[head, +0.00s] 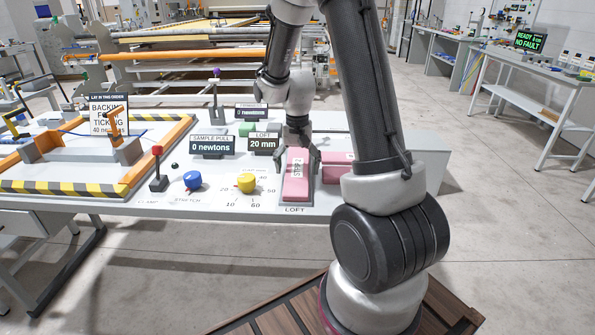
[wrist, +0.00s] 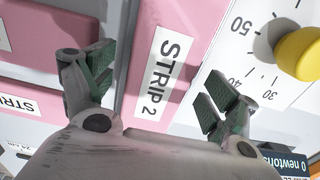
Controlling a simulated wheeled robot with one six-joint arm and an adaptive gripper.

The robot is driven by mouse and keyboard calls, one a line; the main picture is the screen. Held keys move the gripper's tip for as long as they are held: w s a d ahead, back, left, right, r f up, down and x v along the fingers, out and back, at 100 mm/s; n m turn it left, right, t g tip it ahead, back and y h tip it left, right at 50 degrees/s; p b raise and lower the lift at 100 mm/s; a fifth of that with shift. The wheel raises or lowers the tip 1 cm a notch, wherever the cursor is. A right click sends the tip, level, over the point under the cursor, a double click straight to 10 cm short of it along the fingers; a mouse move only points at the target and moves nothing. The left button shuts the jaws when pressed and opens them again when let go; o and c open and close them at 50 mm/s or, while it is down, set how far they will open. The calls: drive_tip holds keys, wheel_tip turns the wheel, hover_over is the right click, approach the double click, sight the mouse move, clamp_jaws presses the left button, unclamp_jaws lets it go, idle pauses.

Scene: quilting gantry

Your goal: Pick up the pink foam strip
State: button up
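A pink foam strip (head: 295,187) with a white label lies lengthwise near the front edge of the table, above the word LOFT. In the wrist view the strip (wrist: 190,25) reads STRIP 2 and runs between my two fingers. My gripper (head: 299,151) is over the strip's far end, with its fingers apart on either side. The fingers also show spread in the wrist view (wrist: 158,78). No contact with the strip is visible. A second pink piece (head: 337,173) lies just right of it, partly hidden by my arm; its label, beginning STRI, shows in the wrist view (wrist: 60,88).
A yellow knob (head: 246,183) with a numbered dial and a blue knob (head: 192,181) stand left of the strip. Display signs LOFT 20 mm (head: 263,143) and SAMPLE PULL 0 newtons (head: 212,146) stand behind them. A striped frame (head: 90,188) occupies the table's left.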

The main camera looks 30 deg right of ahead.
sight(297, 168)
drive_tip(key=c, duration=0.7)
drive_tip(key=shift+c, duration=0.2)
wheel_tip(297, 168, up, 10)
